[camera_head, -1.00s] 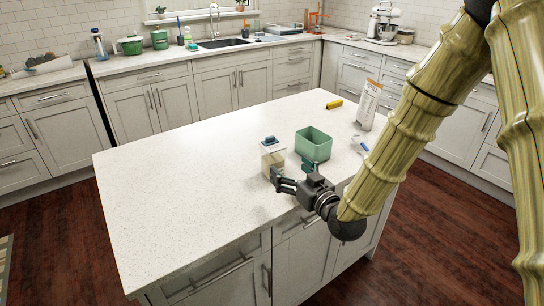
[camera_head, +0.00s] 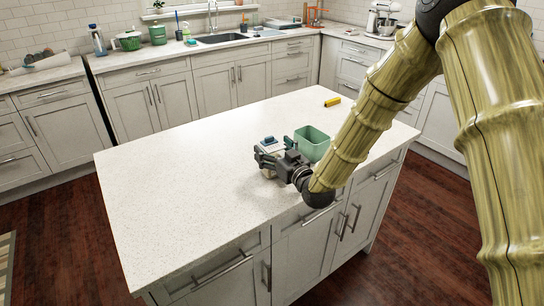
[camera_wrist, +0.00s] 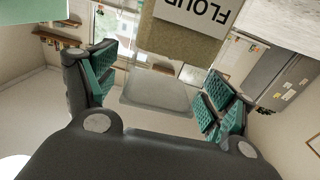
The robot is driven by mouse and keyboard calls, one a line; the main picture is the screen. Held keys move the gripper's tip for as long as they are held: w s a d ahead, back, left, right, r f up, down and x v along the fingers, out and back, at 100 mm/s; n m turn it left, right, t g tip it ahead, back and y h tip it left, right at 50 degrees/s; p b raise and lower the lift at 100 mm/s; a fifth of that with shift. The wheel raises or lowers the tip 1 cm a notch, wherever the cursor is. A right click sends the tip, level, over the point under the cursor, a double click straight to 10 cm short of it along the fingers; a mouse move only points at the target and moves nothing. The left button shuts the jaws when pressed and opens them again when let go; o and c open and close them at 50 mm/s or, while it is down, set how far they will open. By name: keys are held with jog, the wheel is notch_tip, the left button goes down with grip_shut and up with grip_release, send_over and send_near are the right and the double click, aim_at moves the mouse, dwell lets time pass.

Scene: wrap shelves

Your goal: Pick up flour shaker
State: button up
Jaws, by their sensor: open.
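The flour shaker stands on the island counter in the head view, with its blue-grey lid (camera_head: 269,141) showing above my gripper (camera_head: 274,156). My gripper largely hides its body. In the wrist view, the shaker's tan side (camera_wrist: 178,42) with dark "FLOUR" lettering fills the upper middle. My gripper (camera_wrist: 160,88) is open there, with its green-padded fingers spread to the left and right of the shaker. I cannot tell whether either pad touches it.
A green open container (camera_head: 312,144) stands close to the right of the shaker. A yellow object (camera_head: 332,102) lies farther back on the island counter (camera_head: 180,190). The counter's left side is clear. My arm hides part of its right side.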

jog(key=shift+w+a, duration=0.2)
jog(key=shift+w, duration=0.05)
jog(key=c, duration=1.3)
jog(key=shift+r, duration=0.15)
